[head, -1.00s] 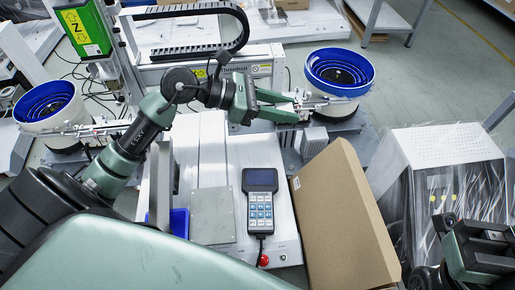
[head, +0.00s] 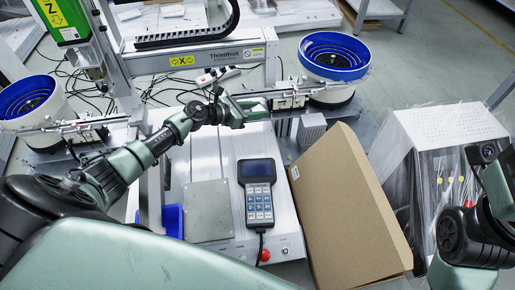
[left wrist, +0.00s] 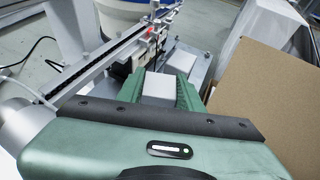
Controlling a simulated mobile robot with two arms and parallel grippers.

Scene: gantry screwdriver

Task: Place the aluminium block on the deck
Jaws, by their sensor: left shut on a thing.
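The aluminium block (left wrist: 158,88) is a small light grey block between the green fingers of my left gripper (left wrist: 162,92) in the left wrist view. The gripper is shut on it. In the head view my left gripper (head: 254,106) is over the far right part of the white deck (head: 205,155), beside the right feeder rail. The block is hard to make out there. I cannot tell the gap between block and deck. My right arm shows at the lower right edge, but its fingers do not show.
A handheld pendant (head: 257,190) and a grey plate (head: 208,211) lie on the near deck. The right bowl feeder (head: 333,60) and a grey finned box (head: 311,128) stand close to the gripper. The gantry beam (head: 200,60) crosses behind.

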